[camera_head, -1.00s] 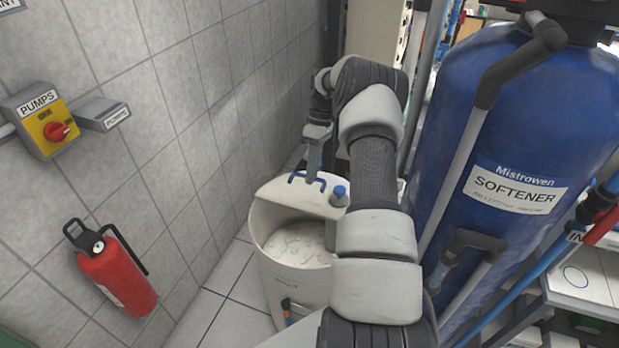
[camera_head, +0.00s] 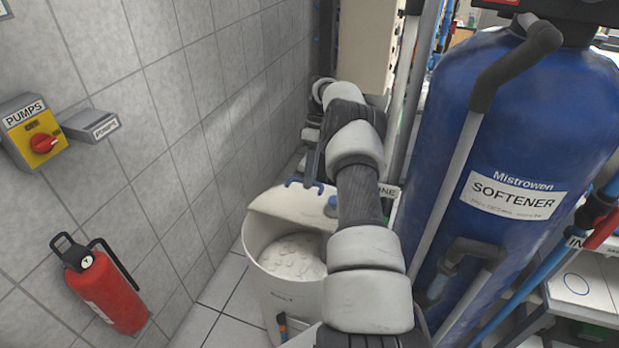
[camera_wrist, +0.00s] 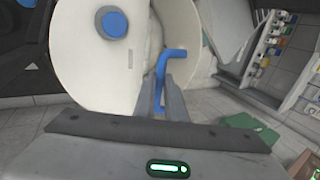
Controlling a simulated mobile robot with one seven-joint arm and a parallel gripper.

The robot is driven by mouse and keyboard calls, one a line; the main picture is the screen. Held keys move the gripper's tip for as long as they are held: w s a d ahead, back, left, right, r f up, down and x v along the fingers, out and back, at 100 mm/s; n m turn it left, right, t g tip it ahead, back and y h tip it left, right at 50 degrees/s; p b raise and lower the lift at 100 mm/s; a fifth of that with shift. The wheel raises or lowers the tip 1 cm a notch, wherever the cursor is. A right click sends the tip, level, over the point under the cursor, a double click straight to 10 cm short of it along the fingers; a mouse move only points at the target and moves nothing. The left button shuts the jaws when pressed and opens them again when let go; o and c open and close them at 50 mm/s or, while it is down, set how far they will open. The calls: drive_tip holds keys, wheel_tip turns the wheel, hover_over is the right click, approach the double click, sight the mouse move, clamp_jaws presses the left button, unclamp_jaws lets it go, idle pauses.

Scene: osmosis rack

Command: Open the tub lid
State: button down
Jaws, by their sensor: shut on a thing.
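The white round tub (camera_head: 285,298) stands on the floor left of the blue tank, with its front part open and white lumpy contents (camera_head: 292,255) showing. The white lid (camera_head: 288,206) stands tilted up at the back of the opening. It carries a blue cap (camera_head: 330,207) and a blue handle (camera_head: 304,184) at its upper edge. My gripper (camera_head: 309,172) is at that handle. In the wrist view my gripper (camera_wrist: 169,95) is shut on the blue handle (camera_wrist: 173,62), with the lid (camera_wrist: 90,65) beyond. My arm hides the right side of the tub.
A grey tiled wall (camera_head: 190,130) runs close along the left, with a red fire extinguisher (camera_head: 105,295) and a yellow pump switch (camera_head: 36,135). The blue softener tank (camera_head: 520,140) and its pipes stand close on the right. Bare floor (camera_head: 222,290) shows left of the tub.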

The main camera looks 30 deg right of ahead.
drive_tip(key=c, duration=1.8)
unclamp_jaws()
drive_tip(key=shift+s+d+f, duration=0.1)
drive_tip(key=shift+s+f, duration=0.05)
drive_tip(key=shift+f, duration=0.25)
drive_tip(key=shift+r, duration=0.25)
wheel_tip(320, 180, up, 10)
drive_tip(key=shift+f, duration=0.1)
